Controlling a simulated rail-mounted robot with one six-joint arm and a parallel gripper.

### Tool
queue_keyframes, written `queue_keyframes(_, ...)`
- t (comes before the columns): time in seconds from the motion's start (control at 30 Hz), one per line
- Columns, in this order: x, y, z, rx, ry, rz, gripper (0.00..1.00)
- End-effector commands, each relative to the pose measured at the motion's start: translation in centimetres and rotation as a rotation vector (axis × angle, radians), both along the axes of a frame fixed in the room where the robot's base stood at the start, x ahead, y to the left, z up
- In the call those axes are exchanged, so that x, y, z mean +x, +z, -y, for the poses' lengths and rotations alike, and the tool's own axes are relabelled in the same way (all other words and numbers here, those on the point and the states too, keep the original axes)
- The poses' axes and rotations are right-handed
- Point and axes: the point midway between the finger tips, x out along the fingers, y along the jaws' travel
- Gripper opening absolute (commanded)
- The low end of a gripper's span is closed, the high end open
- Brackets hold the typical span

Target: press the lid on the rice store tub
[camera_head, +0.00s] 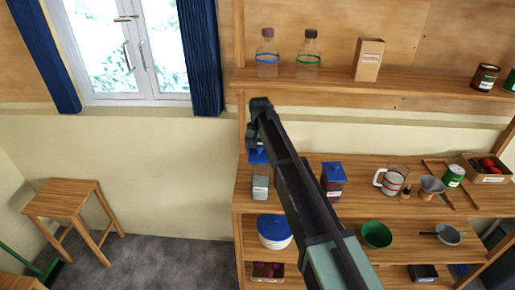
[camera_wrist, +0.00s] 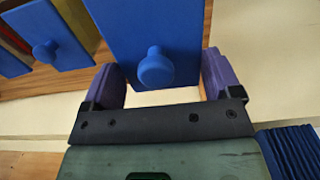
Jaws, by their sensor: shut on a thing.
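My gripper (camera_wrist: 160,82) has its two purple fingers on either side of a blue square lid with a round knob (camera_wrist: 156,66) and is shut on it. In the head view a blue patch, likely this lid (camera_head: 258,156), shows below my wrist at the left end of the upper counter. My arm hides much of it, and the fingertips are hidden there. A pale grey labelled tub (camera_head: 260,188) stands just in front of it. I cannot tell which tub is the rice store, or whether the held lid touches one.
A measuring jug (camera_head: 392,180), a green can (camera_head: 453,176) and a crate (camera_head: 487,168) are farther right. A shelf with bottles (camera_head: 308,55) is above. A white tub with a blue lid (camera_head: 274,231) sits below.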

Motion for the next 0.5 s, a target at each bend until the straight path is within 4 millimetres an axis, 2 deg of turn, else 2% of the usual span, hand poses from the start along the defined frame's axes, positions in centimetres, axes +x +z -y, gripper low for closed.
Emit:
queue_keyframes(0.27, 0.0, -1.0, 0.0, 0.0, 0.007, 0.0, 0.61)
queue_keyframes(0.5, 0.0, -3.9, 0.0, 0.0, 0.007, 0.0, 0.61)
